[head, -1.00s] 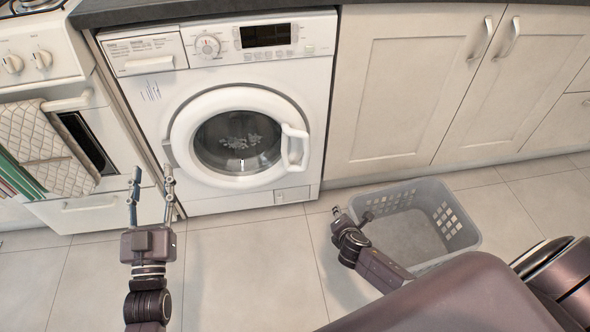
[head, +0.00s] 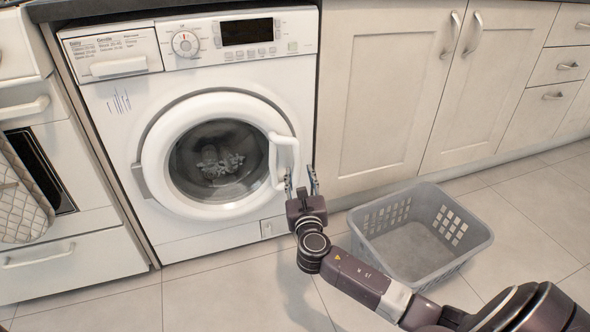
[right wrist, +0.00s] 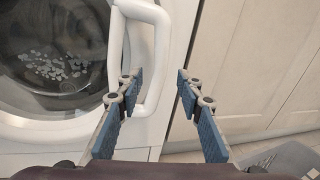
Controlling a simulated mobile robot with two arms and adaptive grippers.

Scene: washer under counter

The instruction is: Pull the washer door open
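The white washer (head: 104,140) stands under the counter with its round door (head: 160,170) shut. The door handle (head: 296,160) is a white vertical bar on the right side of the door. My right gripper (head: 302,180) is at the lower end of the handle. In the right wrist view, the fingers of my right gripper (right wrist: 157,95) are apart and empty. The handle (right wrist: 160,60) is just ahead of them, nearer the left finger; I cannot tell whether they touch. My left gripper is not in view.
A grey laundry basket (head: 462,262) sits on the floor to the right, behind my right forearm. Cabinets (head: 385,90) stand right of the washer, and an oven with a towel (head: 22,195) stands to the left. The floor (head: 220,300) before the washer is clear.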

